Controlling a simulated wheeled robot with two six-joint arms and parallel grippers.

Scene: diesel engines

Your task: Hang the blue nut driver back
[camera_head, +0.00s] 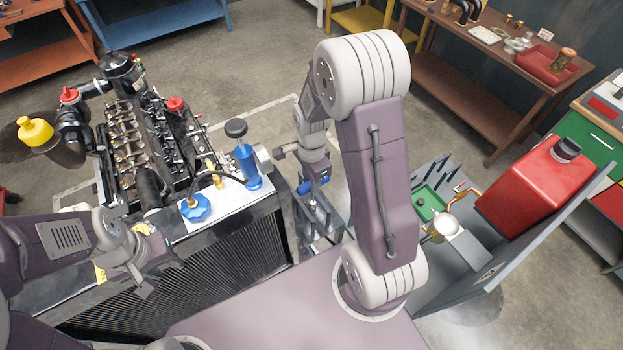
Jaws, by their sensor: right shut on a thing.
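The blue nut driver (305,187) shows only as a small blue piece at my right gripper (308,178), which is shut on it. My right arm comes down beyond the radiator's right end, and the gripper hides part of the tool. Just below the blue piece stands a grey rack (320,216) with upright plates and some blue parts. I cannot tell whether the tool touches the rack. My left gripper (126,278) is open and empty above the radiator's left part.
A diesel engine (135,130) stands behind the radiator (200,275). A blue cylinder (247,168) and a blue cap (195,207) rise from the radiator top. A grey cart with a red canister (530,185) stands right. Open floor lies behind.

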